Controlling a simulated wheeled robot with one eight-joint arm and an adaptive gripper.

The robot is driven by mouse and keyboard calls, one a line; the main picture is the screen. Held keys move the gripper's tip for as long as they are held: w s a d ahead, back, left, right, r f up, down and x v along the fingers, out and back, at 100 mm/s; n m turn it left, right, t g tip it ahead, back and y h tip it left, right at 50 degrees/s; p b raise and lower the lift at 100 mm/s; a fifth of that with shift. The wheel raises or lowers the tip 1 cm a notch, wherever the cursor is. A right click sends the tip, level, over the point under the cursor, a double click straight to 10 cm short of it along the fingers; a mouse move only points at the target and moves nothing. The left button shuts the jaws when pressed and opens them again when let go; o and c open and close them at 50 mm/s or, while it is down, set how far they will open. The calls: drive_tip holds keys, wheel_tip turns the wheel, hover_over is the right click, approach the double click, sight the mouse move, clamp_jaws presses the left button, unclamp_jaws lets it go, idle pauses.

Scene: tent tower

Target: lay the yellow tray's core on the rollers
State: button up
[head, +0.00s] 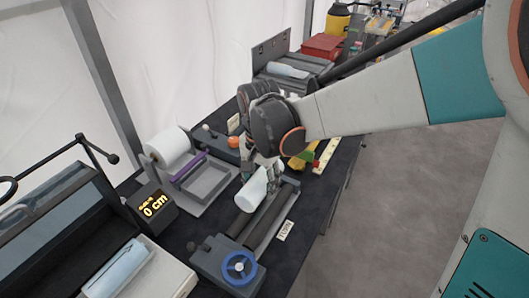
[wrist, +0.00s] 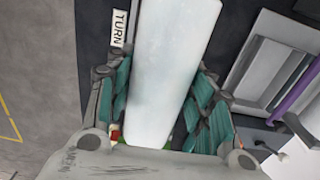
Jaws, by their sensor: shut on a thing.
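My gripper (head: 262,173) is shut on a white cylindrical core (head: 252,193), with a finger on each side of it. In the wrist view the core (wrist: 172,65) runs lengthwise between the teal-padded fingers of my gripper (wrist: 157,95). The core is over or just beside the far part of the dark rollers (head: 247,222); whether it touches them I cannot tell. The rollers lie in a grey frame with a blue handwheel (head: 239,268). A yellow thing (head: 297,162), perhaps the yellow tray, is partly hidden behind my gripper.
A "TURN" label (head: 285,231) lies beside the rollers. To the left stand a white roll (head: 168,146), a grey tray with a purple bar (head: 190,170) and a display reading "0 cm" (head: 154,206). A ruler-like strip (head: 326,156) lies right of my gripper. Floor (head: 375,215) is clear at right.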

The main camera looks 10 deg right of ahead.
drive_tip(key=shift+f, duration=0.15)
drive_tip(key=shift+f+b, duration=3.05)
drive_tip(key=shift+f, duration=1)
drive_tip(key=shift+f, duration=0.15)
drive_tip(key=o, duration=1.5)
drive_tip(key=shift+c, duration=0.2)
drive_tip(key=shift+s+r, duration=0.1)
drive_tip(key=shift+r, duration=3.95)
